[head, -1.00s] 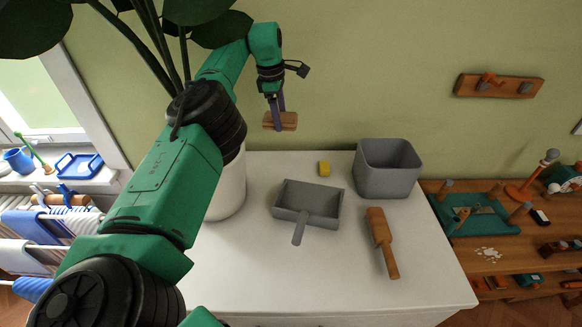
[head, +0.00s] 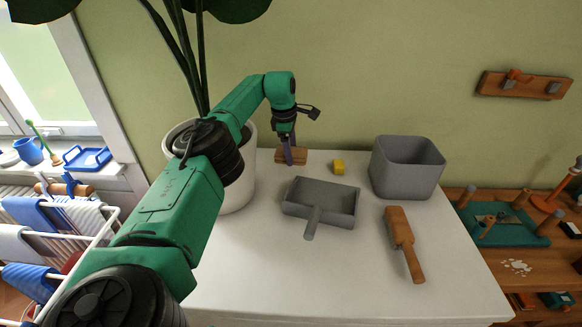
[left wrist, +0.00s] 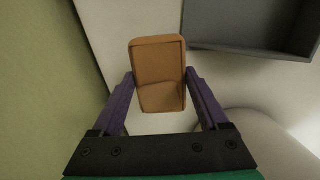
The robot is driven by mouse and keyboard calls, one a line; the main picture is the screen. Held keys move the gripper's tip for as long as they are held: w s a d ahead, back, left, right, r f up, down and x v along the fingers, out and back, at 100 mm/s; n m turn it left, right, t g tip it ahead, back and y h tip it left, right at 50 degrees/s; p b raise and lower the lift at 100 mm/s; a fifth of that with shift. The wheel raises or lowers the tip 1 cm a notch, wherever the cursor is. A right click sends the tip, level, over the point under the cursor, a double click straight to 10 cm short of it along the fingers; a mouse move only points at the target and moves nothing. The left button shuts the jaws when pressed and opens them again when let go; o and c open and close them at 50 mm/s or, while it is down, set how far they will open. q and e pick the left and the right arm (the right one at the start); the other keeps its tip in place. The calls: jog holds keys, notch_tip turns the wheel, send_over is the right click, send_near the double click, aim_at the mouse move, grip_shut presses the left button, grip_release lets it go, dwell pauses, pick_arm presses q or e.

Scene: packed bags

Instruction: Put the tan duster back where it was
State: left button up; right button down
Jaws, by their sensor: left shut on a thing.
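The tan duster (head: 296,157) is a small block in two shades of brown. It is between the fingers of my left gripper (head: 289,154), at the back edge of the white top. In the left wrist view the duster (left wrist: 159,75) sits between the two purple fingers (left wrist: 160,85), which press on its sides. It is low over the white top; I cannot tell whether it touches. My right gripper is not in view.
A yellow block (head: 338,167) is just right of the duster. A grey dustpan (head: 322,196), a wooden brush (head: 403,243) and a grey bin (head: 407,168) stand on the white top (head: 350,285). A white plant pot (head: 238,180) is to the left.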

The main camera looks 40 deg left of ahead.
aim_at(291, 172)
pick_arm(q)
notch_tip(291, 172, down, 4)
jog(key=shift+d+f+p, duration=0.1)
jog(key=shift+d+p, duration=0.05)
jog(key=shift+p, duration=0.5)
jog(key=shift+s, duration=0.1)
jog(key=o, duration=1.2)
jog(key=shift+f, duration=0.1)
jog(key=shift+f, duration=0.1)
jog(key=shift+f+b, duration=0.25)
jog(key=shift+b, duration=0.25)
jog(key=r, duration=0.1)
jog(key=r+b, duration=0.1)
jog(key=r, duration=0.1)
jog(key=r+b, duration=0.1)
jog(key=shift+s+r, duration=0.4)
notch_tip(291, 172, up, 10)
jog(key=s, duration=0.1)
jog(key=shift+s, duration=0.4)
